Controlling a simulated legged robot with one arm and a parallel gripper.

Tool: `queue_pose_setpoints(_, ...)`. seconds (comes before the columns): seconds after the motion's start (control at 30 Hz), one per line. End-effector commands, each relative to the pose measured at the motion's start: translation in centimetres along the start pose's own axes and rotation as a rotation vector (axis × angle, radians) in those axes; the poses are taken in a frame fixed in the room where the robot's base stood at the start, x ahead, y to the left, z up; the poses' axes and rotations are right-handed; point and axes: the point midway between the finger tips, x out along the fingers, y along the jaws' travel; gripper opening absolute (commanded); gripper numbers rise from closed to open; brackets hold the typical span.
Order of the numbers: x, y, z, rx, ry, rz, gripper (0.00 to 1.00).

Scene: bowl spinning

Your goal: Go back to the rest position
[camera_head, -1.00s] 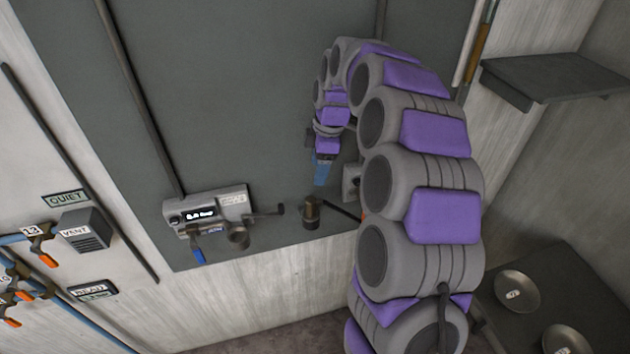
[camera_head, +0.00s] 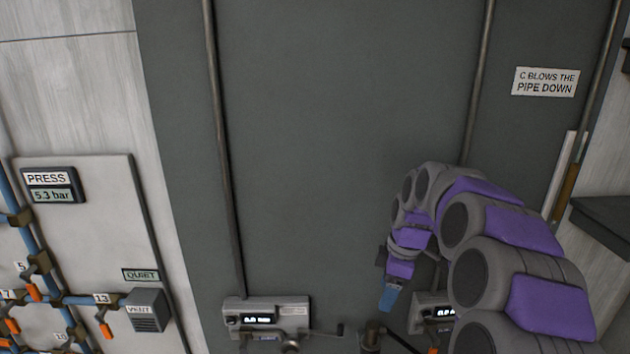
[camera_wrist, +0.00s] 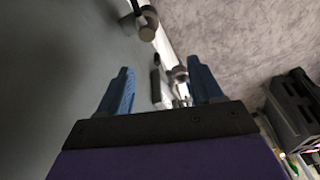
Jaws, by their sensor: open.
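My gripper (camera_head: 388,298) hangs at the end of my curled purple and grey arm, in front of the dark grey wall panel, pointing down. In the wrist view its two blue fingers (camera_wrist: 160,90) are spread apart with nothing between them. Beyond them, a dark post with a round tan end (camera_wrist: 148,28) shows at the top of the wrist view. In the head view a dark cylindrical fitting (camera_head: 371,335) stands just below and left of the gripper, apart from it. The bowls are not in the head view now.
A grey display unit (camera_head: 266,312) with a crank is on the panel at lower left; another display unit (camera_head: 432,312) is partly behind my arm. Pipes and orange-handled valves (camera_head: 35,292) line the left wall. A dark shelf (camera_head: 605,225) is at right. The panel's upper middle is clear.

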Motion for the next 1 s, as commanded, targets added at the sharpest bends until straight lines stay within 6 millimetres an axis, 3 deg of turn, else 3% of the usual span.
queue_pose_setpoints(0.23,0.1,-9.1,-1.3,0.237,-0.034,-0.034,0.66)
queue_pose_setpoints(0.47,1.4,-17.5,-0.5,0.503,-0.094,-0.043,0.66)
queue_pose_setpoints(0.8,5.2,-29.8,3.5,0.950,-0.201,-0.020,0.66)
queue_pose_setpoints(1.0,7.5,-34.8,5.9,1.174,-0.240,0.011,0.66)
